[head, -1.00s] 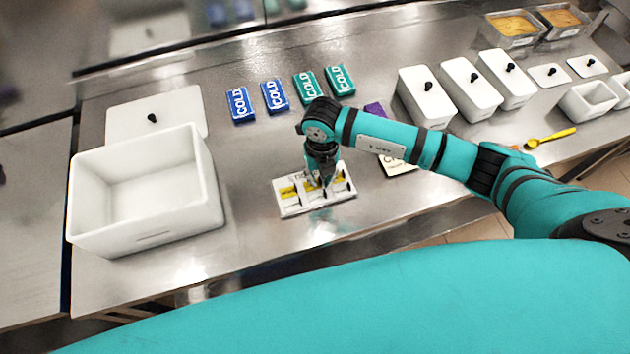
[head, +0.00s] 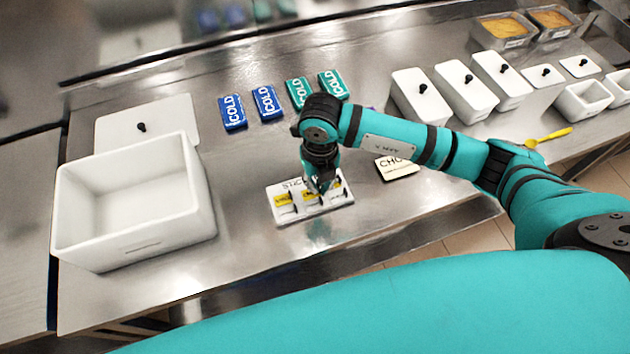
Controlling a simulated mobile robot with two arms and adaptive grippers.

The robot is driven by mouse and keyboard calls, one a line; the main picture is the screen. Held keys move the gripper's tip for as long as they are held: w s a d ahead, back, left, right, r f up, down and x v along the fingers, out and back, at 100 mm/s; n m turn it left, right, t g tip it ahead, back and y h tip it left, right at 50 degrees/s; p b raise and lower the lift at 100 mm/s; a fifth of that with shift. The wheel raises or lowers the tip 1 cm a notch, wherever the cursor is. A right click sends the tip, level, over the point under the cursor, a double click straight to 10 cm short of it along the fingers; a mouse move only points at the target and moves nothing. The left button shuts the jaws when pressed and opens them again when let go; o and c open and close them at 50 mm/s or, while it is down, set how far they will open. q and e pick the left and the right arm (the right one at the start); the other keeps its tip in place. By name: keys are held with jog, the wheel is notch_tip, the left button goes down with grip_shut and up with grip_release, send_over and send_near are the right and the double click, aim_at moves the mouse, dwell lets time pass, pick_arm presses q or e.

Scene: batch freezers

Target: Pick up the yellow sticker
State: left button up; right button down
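A white sticker card (head: 287,216) lies on the steel counter, with several yellow stickers in a row on it. One yellow sticker (head: 283,197) shows at the card's left side. My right gripper (head: 321,188) points down over the middle to right part of the card, close to its surface. The gripper and its arm hide some of the stickers. The fingers are dark and small here, so I cannot tell whether they are open or shut, or touch a sticker. My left gripper is out of view.
A white open bin (head: 135,205) stands left of the card, with a lid (head: 147,122) behind it. Blue and green cold packs (head: 266,102) lie at the back. White lidded tubs (head: 466,92) stand at right. A small sign (head: 397,168) lies right of the card.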

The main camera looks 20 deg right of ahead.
jog(key=s+r+b, duration=0.1)
jog(key=s+b, duration=0.3)
jog(key=s, duration=0.9)
notch_tip(320, 180, up, 6)
jog(key=p, duration=0.4)
jog(key=shift+s+r, duration=0.2)
jog(key=shift+s, duration=0.1)
dwell(0.4)
jog(key=shift+w+d, duration=0.1)
